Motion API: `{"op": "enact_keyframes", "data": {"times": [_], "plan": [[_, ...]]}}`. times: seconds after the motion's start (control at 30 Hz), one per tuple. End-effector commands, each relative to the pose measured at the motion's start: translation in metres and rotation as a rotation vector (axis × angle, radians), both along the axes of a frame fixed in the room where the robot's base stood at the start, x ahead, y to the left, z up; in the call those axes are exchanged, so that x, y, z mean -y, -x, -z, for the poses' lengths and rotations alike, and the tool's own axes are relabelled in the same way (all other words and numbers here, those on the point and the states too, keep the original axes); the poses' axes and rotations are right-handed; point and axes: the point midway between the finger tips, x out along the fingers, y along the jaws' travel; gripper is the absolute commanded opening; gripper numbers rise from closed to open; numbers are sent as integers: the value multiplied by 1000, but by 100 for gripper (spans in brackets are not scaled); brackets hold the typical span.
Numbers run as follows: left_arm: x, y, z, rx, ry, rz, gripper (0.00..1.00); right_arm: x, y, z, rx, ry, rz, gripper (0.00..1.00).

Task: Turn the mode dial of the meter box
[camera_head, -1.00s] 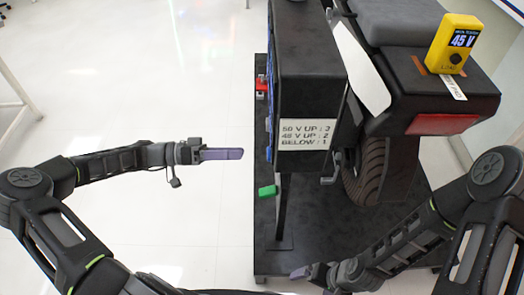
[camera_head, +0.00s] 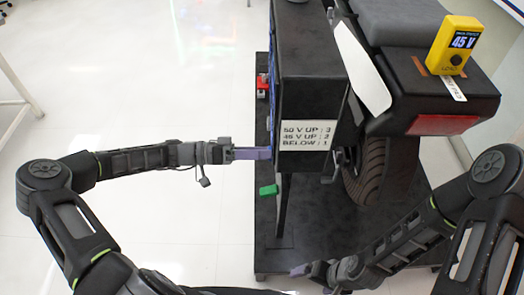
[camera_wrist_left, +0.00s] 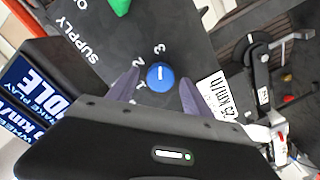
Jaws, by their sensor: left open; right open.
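A blue round dial (camera_wrist_left: 160,77) with a white mark sits on a dark panel (camera_wrist_left: 112,42) in the left wrist view. White numerals 2 and 3 are printed beside it. The mark's exact direction is hard to read. My left gripper (camera_head: 252,153) is open at the left side of the black box (camera_head: 312,85); its purple fingers stand on either side of the dial in the wrist view, and contact cannot be told. The box's label (camera_head: 305,136) reads 50 V up: 3, 45 V up: 2, below: 1. A yellow meter (camera_head: 454,46) shows 45 V. My right gripper (camera_head: 300,271) is open, low in front.
A motorcycle's rear wheel (camera_head: 385,170) and tail (camera_head: 430,95) stand right of the box on a black platform (camera_head: 295,230). A green part (camera_head: 269,190) juts out below my left fingers, and a red part (camera_head: 262,83) is farther back.

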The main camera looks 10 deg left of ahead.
Motion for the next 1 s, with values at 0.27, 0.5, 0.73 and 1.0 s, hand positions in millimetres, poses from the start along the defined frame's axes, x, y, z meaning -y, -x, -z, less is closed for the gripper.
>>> {"op": "enact_keyframes", "data": {"times": [0.27, 0.5, 0.73, 1.0], "plan": [[1, -1, 0, 0, -1, -1, 58, 0, 0, 0, 0, 0, 0, 94], [1, 0, 0, 0, -1, -1, 38, 0, 0, 0, 0, 0, 0, 94], [1, 0, 0, 0, -1, -1, 19, 0, 0, 0, 0, 0, 0, 94], [1, -1, 0, 0, -1, -1, 0, 0, 0, 0, 0, 0, 0, 94]]}}
